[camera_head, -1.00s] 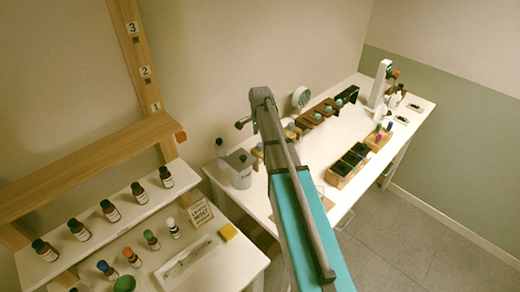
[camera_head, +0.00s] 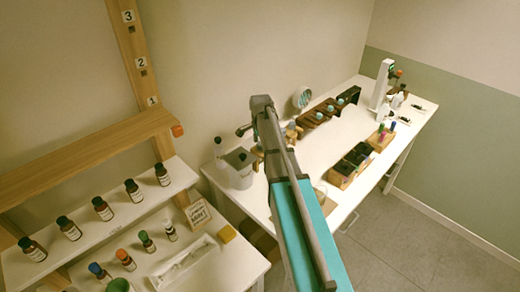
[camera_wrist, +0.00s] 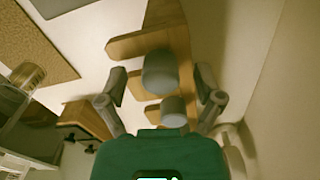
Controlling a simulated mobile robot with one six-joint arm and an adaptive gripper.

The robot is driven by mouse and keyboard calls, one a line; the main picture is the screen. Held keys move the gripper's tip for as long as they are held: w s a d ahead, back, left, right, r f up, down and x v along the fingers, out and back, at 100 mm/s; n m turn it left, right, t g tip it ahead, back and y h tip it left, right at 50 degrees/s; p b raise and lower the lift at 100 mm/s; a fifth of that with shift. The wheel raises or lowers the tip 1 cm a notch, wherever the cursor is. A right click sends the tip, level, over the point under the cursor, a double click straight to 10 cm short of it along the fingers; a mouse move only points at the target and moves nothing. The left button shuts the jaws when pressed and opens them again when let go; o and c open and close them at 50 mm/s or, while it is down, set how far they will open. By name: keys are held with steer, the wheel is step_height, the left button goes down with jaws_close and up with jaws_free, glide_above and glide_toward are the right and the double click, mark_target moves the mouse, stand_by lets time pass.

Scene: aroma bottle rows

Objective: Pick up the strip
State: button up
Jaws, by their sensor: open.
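I cannot make out a strip for certain. A white tray (camera_head: 158,278) lies on the low left table in the head view, with a thin pale shape along it that is too small to identify. In the wrist view my gripper (camera_wrist: 160,74) is open, its two fingers spread apart. Between and beyond the fingers are two grey round-topped pieces (camera_wrist: 160,72) by a wooden rack (camera_wrist: 165,20). I cannot tell their distance from the fingers. In the head view my arm hides the middle of the white table, and the fingers are not clear.
Dark bottles (camera_head: 103,209) line the left shelf, with several colour-capped bottles (camera_head: 125,260) below. A small sign (camera_head: 198,213) and yellow block (camera_head: 227,233) stand near the tray. A grey canister (camera_head: 238,170) and black-topped boxes (camera_head: 342,174) are on the white table (camera_head: 360,125).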

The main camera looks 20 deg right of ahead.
stand_by(0.4)
steer(key=c, duration=1)
steer(key=shift+r, duration=0.15)
step_height(320, 180, up, 18)
steer(key=p, duration=1.8)
steer(key=shift+f, duration=0.25)
